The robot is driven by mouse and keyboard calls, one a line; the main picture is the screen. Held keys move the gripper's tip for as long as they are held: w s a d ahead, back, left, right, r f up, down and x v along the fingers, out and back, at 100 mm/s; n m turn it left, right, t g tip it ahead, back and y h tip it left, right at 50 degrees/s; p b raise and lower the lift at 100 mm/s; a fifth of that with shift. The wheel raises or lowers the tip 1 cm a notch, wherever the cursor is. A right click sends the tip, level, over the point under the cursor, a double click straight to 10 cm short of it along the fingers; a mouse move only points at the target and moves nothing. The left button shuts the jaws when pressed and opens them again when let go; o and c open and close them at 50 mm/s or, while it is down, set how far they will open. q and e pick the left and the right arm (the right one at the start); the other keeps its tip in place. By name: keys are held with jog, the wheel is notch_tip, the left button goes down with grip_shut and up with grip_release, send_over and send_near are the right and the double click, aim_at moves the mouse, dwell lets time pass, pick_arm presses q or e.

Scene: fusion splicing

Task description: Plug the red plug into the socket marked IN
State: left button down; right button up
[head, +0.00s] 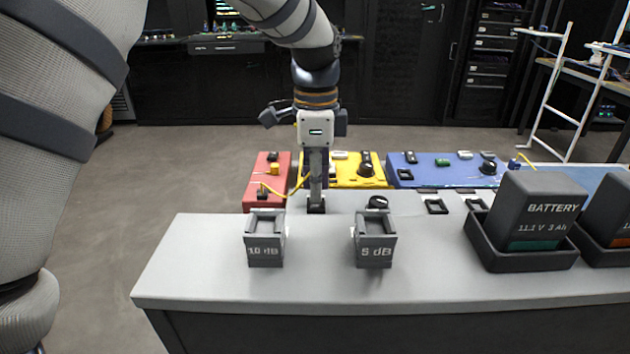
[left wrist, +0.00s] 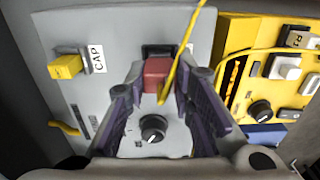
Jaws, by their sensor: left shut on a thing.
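My left gripper (head: 316,203) reaches down to the back part of the grey bench. In the left wrist view its fingers (left wrist: 162,90) are shut on the red plug (left wrist: 157,72), which has a yellow cable (left wrist: 180,62) running up past it. The plug is right at a black socket (left wrist: 158,50) in the grey panel; I cannot tell whether it is seated. The fingers hide the plug in the head view. No IN marking is readable. My right gripper is not in view.
A yellow plug (left wrist: 66,66) sits by the CAP label (left wrist: 98,59). A black knob (left wrist: 153,128) is near the fingers. Red (head: 250,193), yellow (head: 345,181) and blue (head: 430,175) boxes stand behind. Two dB blocks (head: 265,250) and a battery (head: 540,205) in a tray stand in front.

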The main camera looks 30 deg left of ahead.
pick_arm(q)
jog(key=shift+f, duration=0.65)
jog(key=c, duration=1.3)
grip_release()
notch_tip(320, 180, up, 12)
